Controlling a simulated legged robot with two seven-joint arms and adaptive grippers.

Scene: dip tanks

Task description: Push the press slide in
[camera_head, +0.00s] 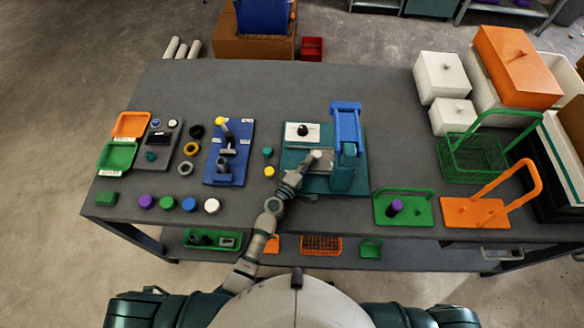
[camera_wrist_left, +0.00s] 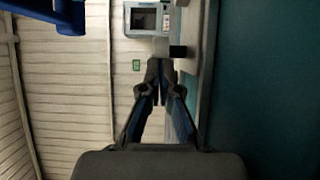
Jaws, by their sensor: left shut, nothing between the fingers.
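The press has a teal base (camera_head: 290,187) and a blue upright frame (camera_head: 346,125) on its right. A grey slide (camera_head: 324,167) lies on the base, left of the frame, with a pale knob (camera_head: 316,154) at its back. My left gripper (camera_head: 303,168) is at the slide's left front side; I cannot tell whether it touches. In the left wrist view my left gripper (camera_wrist_left: 160,68) is shut and empty, its fingertips close to a small black block (camera_wrist_left: 177,52). The teal base (camera_wrist_left: 265,90) fills the right of that view. My right gripper is out of view.
A blue fixture (camera_head: 223,180) stands left of the press. Teal and yellow buttons (camera_head: 268,162) lie between them. A green rack (camera_head: 388,220) and an orange rack (camera_head: 460,221) stand at front right. The table (camera_head: 280,85) is clear behind the press.

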